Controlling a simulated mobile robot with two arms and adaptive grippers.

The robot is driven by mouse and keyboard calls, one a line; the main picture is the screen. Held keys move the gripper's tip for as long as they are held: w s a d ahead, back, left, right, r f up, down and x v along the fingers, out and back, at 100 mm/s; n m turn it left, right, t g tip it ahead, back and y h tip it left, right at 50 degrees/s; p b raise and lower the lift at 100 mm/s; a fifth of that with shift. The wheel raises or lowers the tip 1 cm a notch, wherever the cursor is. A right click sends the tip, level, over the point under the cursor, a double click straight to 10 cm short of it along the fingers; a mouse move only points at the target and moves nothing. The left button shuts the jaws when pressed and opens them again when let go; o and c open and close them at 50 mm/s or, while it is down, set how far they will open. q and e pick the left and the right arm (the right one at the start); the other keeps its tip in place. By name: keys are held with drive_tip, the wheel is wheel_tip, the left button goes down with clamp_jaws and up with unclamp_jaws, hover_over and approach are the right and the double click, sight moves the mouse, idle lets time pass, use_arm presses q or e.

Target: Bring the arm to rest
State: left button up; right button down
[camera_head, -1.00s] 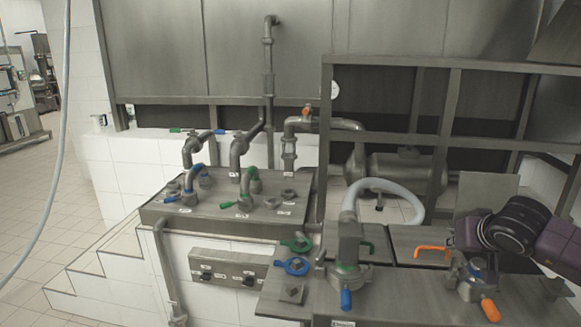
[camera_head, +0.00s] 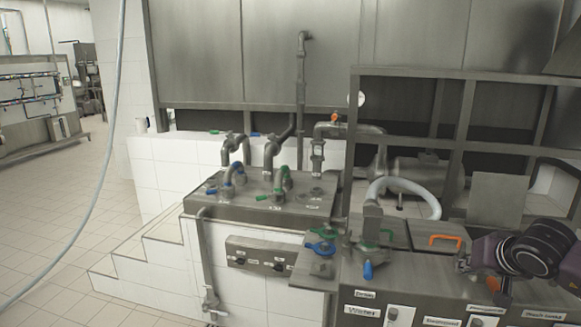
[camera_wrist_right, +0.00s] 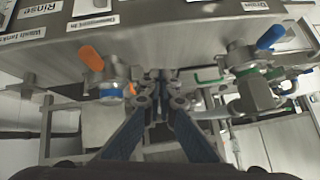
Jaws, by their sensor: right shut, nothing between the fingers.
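My right arm enters the head view from the right edge, over the steel panel with the valves. Its dark purple and black wrist hides part of the panel. The right gripper (camera_head: 465,263) points to the left there and is small. In the right wrist view its two blue-grey fingers (camera_wrist_right: 161,98) come together at the tips and hold nothing. They show between an orange-handled valve (camera_wrist_right: 104,75) and a blue-handled valve (camera_wrist_right: 255,58); I cannot tell whether they touch anything. My left gripper is in no view.
A steel counter (camera_head: 225,206) with pipes and green and blue handles stands mid-view. A labelled steel panel (camera_head: 455,305) runs along the front right. A pale curved hose (camera_head: 405,187) rises behind it. Tiled steps (camera_head: 125,262) and open floor lie left.

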drive_tip(key=w+a+f+m+y, duration=0.3)
drive_tip(key=a+f+m+y, duration=0.7)
drive_tip(key=a+f+m, duration=0.95)
wheel_tip(320, 180, down, 12)
drive_tip(key=s+d+m+t+h, duration=0.1)
drive_tip(key=s+m+t+h, duration=0.15)
drive_tip(key=m, duration=1.35)
drive_tip(key=s+d+f+m+g+h, duration=0.1)
drive_tip(key=s+d+f+m+h, duration=0.2)
drive_tip(key=s+f+m, duration=0.8)
drive_tip(key=s+d+f+m+g+h, duration=0.25)
drive_tip(key=s+f+m, duration=0.55)
drive_tip(key=f, duration=0.5)
drive_tip(key=s+a+f+m+g, duration=0.1)
drive_tip(key=s+f+m+g, duration=0.1)
drive_tip(key=s, duration=1)
drive_tip(key=s+a+f+m+g, duration=0.1)
drive_tip(key=s+f+m, duration=0.4)
drive_tip(key=s, duration=0.7)
drive_tip(key=s+a+f+m+g+h, duration=0.1)
drive_tip(key=s+f+m+g, duration=0.3)
drive_tip(key=s, duration=0.8)
wheel_tip(320, 180, down, 2)
drive_tip(key=shift+s+a+f, duration=0.15)
drive_tip(key=shift+s+a, duration=0.25)
drive_tip(key=shift+a, duration=0.05)
